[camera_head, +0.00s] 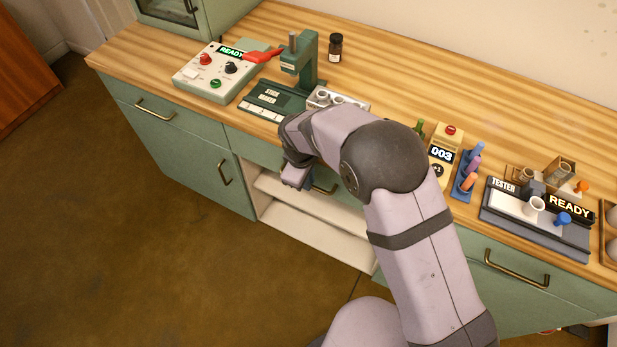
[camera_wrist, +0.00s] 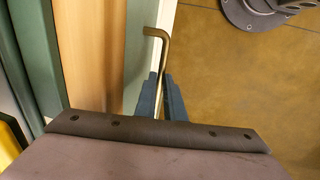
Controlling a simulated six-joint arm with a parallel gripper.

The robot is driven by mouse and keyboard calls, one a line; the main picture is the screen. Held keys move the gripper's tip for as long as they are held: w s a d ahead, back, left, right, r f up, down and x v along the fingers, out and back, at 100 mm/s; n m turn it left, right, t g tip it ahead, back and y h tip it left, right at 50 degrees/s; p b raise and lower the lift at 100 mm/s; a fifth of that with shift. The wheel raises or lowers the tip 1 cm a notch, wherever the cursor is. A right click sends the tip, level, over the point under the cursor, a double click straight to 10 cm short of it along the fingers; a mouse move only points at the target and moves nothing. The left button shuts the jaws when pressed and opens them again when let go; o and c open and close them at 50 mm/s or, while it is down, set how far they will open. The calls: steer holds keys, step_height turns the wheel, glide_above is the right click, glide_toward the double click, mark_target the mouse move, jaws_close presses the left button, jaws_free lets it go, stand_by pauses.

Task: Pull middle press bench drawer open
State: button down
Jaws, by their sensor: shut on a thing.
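The middle drawer (camera_head: 253,147) has a green front under the wooden worktop, above an open shelf bay. My arm hides much of it. Its front looks about flush with the bench. Its brass handle (camera_head: 326,190) shows just right of my gripper (camera_head: 306,184). In the wrist view, the handle (camera_wrist: 157,35) runs down between the two dark fingers of my gripper (camera_wrist: 161,85), which are shut on its bar.
A left drawer (camera_head: 180,120) and a right drawer (camera_head: 490,275) flank it. The worktop (camera_head: 400,75) holds a control box (camera_head: 215,72), a green press (camera_head: 305,60), a dark jar (camera_head: 336,47) and a tester (camera_head: 535,220). The floor (camera_head: 120,250) in front is clear on the left.

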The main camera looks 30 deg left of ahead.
steer(key=s+b, duration=0.2)
steer(key=s, duration=2.9)
steer(key=shift+s, duration=0.1)
steer(key=c, duration=1.8)
jaws_free()
steer(key=shift+c, duration=0.2)
steer(key=shift+r, duration=0.1)
step_height(320, 180, up, 7)
steer(key=s, duration=0.1)
steer(key=shift+s+b, duration=0.2)
steer(key=shift+b, duration=0.2)
